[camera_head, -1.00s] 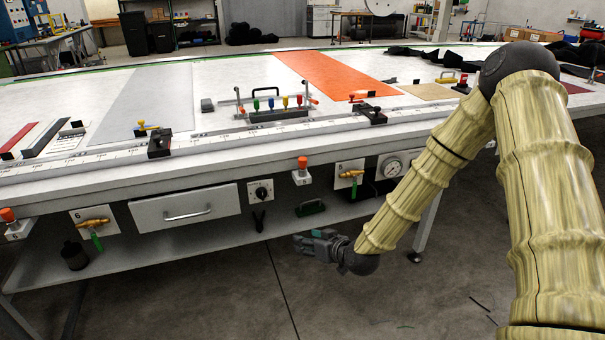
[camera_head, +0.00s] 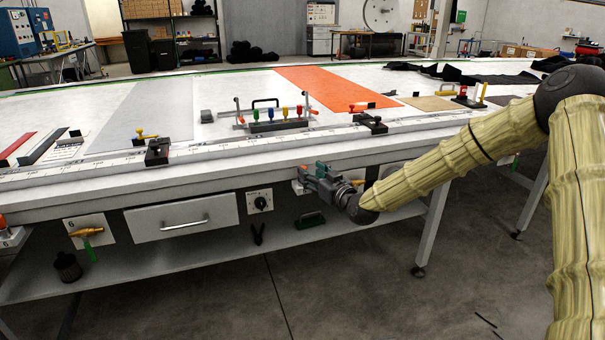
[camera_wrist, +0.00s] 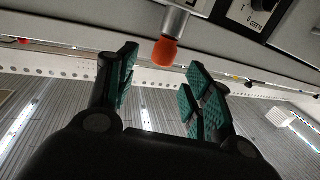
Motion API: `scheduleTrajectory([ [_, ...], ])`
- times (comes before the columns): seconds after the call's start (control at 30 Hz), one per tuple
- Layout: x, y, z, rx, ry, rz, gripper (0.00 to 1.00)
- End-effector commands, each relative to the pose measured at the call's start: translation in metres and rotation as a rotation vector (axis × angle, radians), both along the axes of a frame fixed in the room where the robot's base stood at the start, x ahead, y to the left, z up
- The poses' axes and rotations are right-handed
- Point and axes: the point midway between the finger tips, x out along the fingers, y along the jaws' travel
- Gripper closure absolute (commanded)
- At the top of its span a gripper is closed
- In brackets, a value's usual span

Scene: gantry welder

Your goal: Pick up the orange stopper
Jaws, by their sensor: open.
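The orange stopper (camera_wrist: 165,51) shows in the wrist view on the end of a silver cylinder (camera_wrist: 175,21). It lies ahead of my gripper (camera_wrist: 163,75), in line with the gap between the fingers. My gripper is open, with green pads on both sides and nothing held. I cannot tell how far the stopper is from the fingertips. A second orange stopper (camera_head: 2,221) shows at the far left edge of the head view.
The white table (camera_head: 110,194) has a drawer (camera_head: 182,216) and a dial panel (camera_head: 259,200) left of my gripper. A brass valve with a green handle (camera_head: 87,232) is further left. A rack with coloured handles (camera_head: 279,126) stands on top. The floor in front is mostly clear.

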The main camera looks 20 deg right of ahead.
Motion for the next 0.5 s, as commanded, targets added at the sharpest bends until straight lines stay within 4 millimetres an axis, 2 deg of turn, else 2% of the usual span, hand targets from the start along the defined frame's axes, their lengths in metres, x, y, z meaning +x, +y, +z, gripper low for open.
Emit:
scheduleTrajectory([
  [0.17, 0.009, 0.003, -0.003, 0.001, 0.0, 0.0, 0.49],
  [0.5, 0.045, 0.014, -0.009, 0.001, 0.0, -0.001, 0.49],
])
